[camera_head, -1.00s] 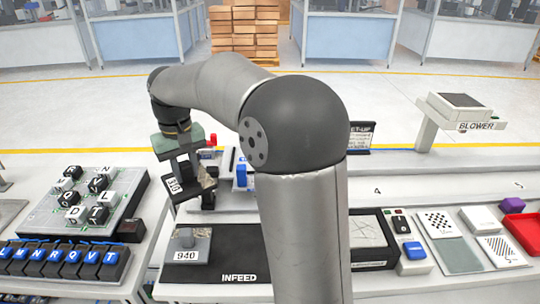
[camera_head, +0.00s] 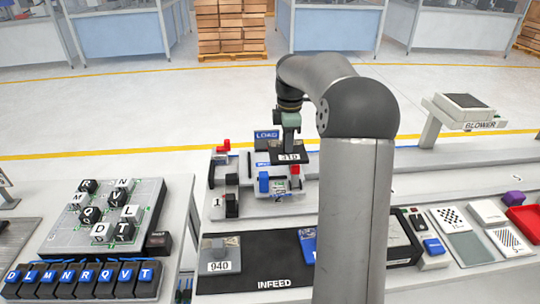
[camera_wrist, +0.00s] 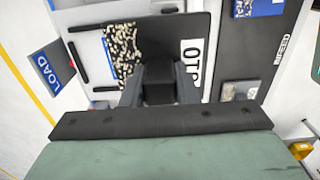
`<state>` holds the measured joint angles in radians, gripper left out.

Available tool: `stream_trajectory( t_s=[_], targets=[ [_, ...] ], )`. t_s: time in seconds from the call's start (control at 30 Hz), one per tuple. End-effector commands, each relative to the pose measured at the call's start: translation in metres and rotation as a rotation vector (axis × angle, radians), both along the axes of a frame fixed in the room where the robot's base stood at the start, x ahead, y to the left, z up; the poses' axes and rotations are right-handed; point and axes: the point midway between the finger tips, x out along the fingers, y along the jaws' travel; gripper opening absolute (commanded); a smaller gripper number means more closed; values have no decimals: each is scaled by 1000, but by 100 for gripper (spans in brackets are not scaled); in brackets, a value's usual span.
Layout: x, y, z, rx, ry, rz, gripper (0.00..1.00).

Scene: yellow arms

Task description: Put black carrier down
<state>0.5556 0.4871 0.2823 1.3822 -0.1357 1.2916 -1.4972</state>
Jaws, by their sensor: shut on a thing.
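My gripper (camera_head: 290,124) points down and is shut on the upright black grip of the black carrier (camera_head: 304,150). In the wrist view the fingers (camera_wrist: 160,88) pinch this grip from both sides. The carrier is a flat dark plate, which also shows in the wrist view (camera_wrist: 185,28), with a white number label (camera_head: 289,157) on its front edge. A speckled light patch (camera_wrist: 123,45) lies on one side of it. The carrier is roughly level over the white station behind the infeed mat, near the blue LOAD sign (camera_head: 267,135). I cannot tell whether it touches the station.
The station has a blue block (camera_head: 264,182) and red parts (camera_head: 223,146). A grey carrier labelled 940 (camera_head: 220,253) sits on the black INFEED mat (camera_head: 258,272), with a blue card (camera_head: 307,245) to its right. A lettered cube board (camera_head: 65,237) stands left.

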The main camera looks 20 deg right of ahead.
Motion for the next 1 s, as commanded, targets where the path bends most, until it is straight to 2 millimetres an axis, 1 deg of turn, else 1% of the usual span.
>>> stream_trajectory(
  t_s=[0.03,0.2,0.27,0.3,0.4,0.53,0.77,0.9,1.0],
  targets=[
    [14,2,-3,4,2,4,0],
    [57,4,-21,3,1,2,0],
    [70,4,-31,2,3,1,0],
    [76,4,-40,2,3,0,0],
    [91,5,-58,2,2,0,0],
    [103,5,-74,1,1,-1,0],
    [113,6,-87,0,1,-1,0],
    [112,5,-108,0,3,-2,0],
    [113,5,-116,0,0,-2,0]
  ],
)
